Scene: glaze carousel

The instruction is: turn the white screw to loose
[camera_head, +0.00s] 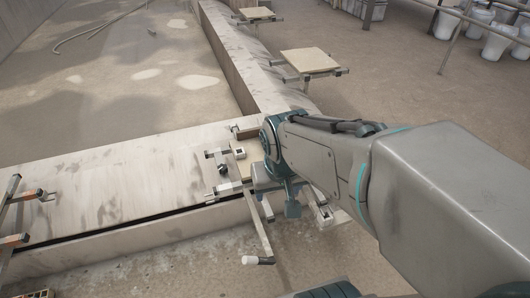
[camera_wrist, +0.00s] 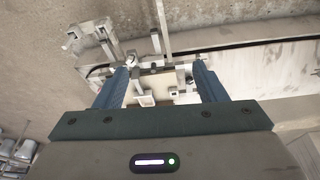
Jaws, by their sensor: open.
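My gripper (camera_wrist: 162,78) is open, its two blue fingers spread over a metal clamp frame (camera_wrist: 150,62) and a pale board (camera_wrist: 150,86) on the low wall. I see nothing held between the fingers. In the head view my arm hides part of this frame. A bar with a white cylindrical end (camera_head: 258,260) hangs out over the wall's near side. A small block with a white face (camera_head: 240,153) sits by the board. I cannot tell for sure which of these white parts is the screw.
The low wall (camera_head: 120,185) runs left and meets another wall (camera_head: 228,60) going back. More boards on brackets (camera_head: 309,61) stand along it. Another metal frame with orange-brown parts (camera_head: 20,238) is at the left. White buckets (camera_head: 496,42) stand far right.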

